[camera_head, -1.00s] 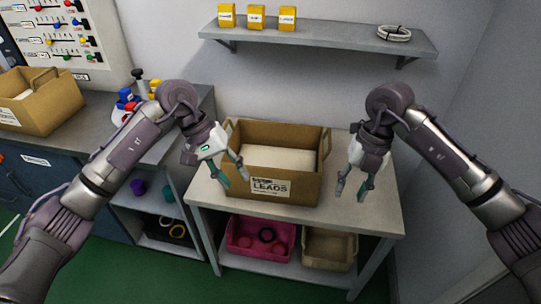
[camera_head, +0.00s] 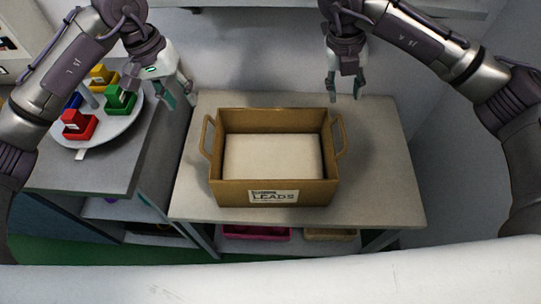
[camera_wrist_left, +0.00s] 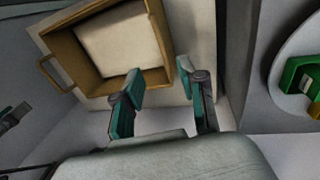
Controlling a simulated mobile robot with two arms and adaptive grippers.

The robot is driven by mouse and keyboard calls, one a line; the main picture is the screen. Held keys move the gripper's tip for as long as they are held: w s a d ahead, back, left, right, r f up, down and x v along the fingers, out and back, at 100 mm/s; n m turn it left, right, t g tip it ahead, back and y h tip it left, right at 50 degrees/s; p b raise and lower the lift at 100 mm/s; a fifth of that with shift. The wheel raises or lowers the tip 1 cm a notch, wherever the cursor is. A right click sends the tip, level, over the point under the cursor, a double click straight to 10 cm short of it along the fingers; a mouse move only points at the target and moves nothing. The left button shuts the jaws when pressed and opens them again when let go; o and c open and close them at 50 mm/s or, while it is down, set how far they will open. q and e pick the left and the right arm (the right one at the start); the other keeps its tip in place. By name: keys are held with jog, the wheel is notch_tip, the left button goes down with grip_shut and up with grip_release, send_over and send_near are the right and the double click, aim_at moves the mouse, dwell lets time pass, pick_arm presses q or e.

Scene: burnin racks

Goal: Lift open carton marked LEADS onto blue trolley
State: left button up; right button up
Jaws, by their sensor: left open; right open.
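The open brown carton marked LEADS (camera_head: 273,194) stands upright on the grey table (camera_head: 375,170), with a loop handle on its left and right sides and a pale block filling its inside. My left gripper (camera_head: 180,95) is open and empty, above and to the left of the carton's back left corner. In the left wrist view, the open fingers (camera_wrist_left: 160,95) show with the carton (camera_wrist_left: 160,42) beyond them, apart from it. My right gripper (camera_head: 346,88) is open and empty, above and behind the carton's back right corner. No blue trolley shows.
A round turntable (camera_head: 128,122) with coloured blocks stands on the grey counter at left. A pink bin (camera_head: 255,233) and a tan bin (camera_head: 330,235) sit on the table's lower shelf. A wall shelf edge (camera_head: 240,3) is at the top. The table right of the carton is clear.

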aim_at(203, 133)
pick_arm(q)
jog(key=f, duration=0.4)
jog(key=d+f, duration=0.1)
jog(key=f, duration=0.4)
jog(key=d+f, duration=0.1)
jog(key=f, duration=0.3)
jog(key=shift+d+f, duration=0.15)
jog(key=shift+f, duration=0.2)
pick_arm(e)
jog(key=x, duration=1.3)
jog(key=shift+w+a+f, duration=0.1)
jog(key=shift+a+f, duration=0.05)
jog(key=shift+f, duration=0.3)
pick_arm(q)
grip_shut()
pick_arm(e)
grip_shut()
pick_arm(q)
jog(key=shift+r, duration=0.15)
pick_arm(e)
jog(key=shift+r, duration=0.1)
